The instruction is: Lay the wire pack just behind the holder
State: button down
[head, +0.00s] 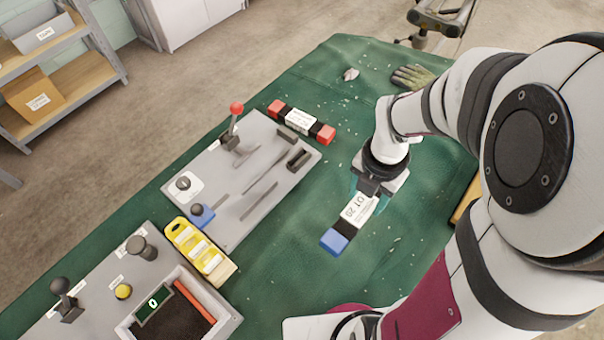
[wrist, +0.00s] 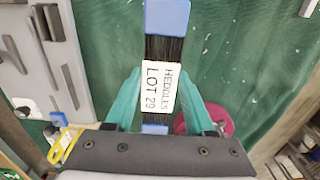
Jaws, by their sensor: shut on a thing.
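The wire pack (head: 358,209) is a long dark bundle with blue ends and a white label. In the wrist view the pack (wrist: 158,88) reads "HEDDLES LOT 29". My gripper (wrist: 160,76) is shut on it around the label, with one teal finger on each side. In the head view my gripper (head: 364,190) is over the green cloth, right of the grey panel, and hides the pack's far end. I cannot tell how high the pack is above the cloth. A yellow holder (head: 200,250) with white pieces in it stands at the grey panel's near end; it shows partly in the wrist view (wrist: 60,146).
The grey panel (head: 215,165) carries a red-knobbed lever (head: 235,110) and slots. A red-ended pack (head: 301,123) lies beyond it. A glove (head: 412,77) lies at the far edge. A control box (head: 140,270) stands at the near left. The green cloth (head: 290,215) between panel and gripper is clear.

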jog(key=w+a+f, duration=0.1)
jog(key=a+f, duration=0.1)
jog(key=a, duration=0.1)
jog(key=w+a+f, duration=0.1)
jog(key=a+f, duration=0.1)
jog(key=a, duration=0.1)
jog(key=w+a+f, duration=0.1)
jog(key=a+f, duration=0.1)
jog(key=a, duration=0.2)
jog(key=shift+w+f, duration=0.2)
jog(key=shift+w, duration=0.05)
jog(key=shift+w+a+f, duration=0.1)
jog(key=shift+a+f, duration=0.05)
jog(key=shift+f, duration=0.9)
jog(key=shift+a+f, duration=0.1)
jog(key=shift+f, duration=0.95)
jog(key=shift+f, duration=0.1)
jog(key=shift+c, duration=1.3)
grip_release()
